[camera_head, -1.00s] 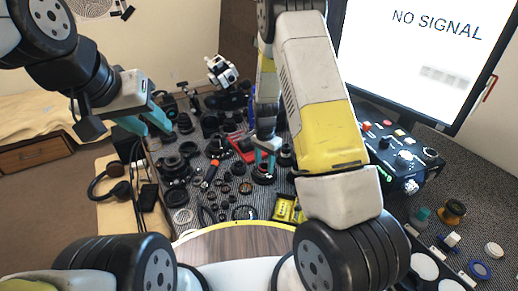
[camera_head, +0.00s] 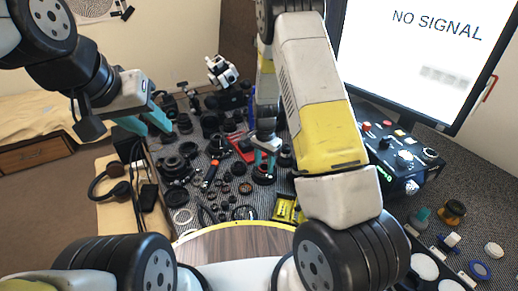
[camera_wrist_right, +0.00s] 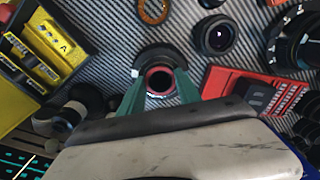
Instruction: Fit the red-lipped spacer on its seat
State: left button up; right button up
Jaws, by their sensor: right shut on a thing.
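The red-lipped spacer (camera_wrist_right: 160,82) is a dark ring with a red rim. In the right wrist view it sits between the green fingertips of my right gripper (camera_wrist_right: 158,88), which is shut on it. A dark round part (camera_wrist_right: 160,58) lies right behind and under it; I cannot tell if the two touch. In the head view my right gripper (camera_head: 266,147) is over the middle of the crowded mat, with red (camera_head: 263,170) showing at its tips. My left gripper (camera_head: 158,122) is open and empty above the mat's left edge.
Several lens parts crowd the mat. A red device (camera_wrist_right: 255,95) lies right of the right gripper and a yellow case (camera_wrist_right: 45,50) to its left. A lens (camera_wrist_right: 217,36) stands behind. A control box (camera_head: 400,155) and monitor (camera_head: 425,45) are at right.

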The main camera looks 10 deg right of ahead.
dwell(0.4)
jog(key=o, duration=1.4)
jog(key=shift+o, duration=0.4)
jog(key=shift+o, duration=1.2)
jog(key=shift+r, duration=0.1)
jog(key=shift+r, duration=3.4)
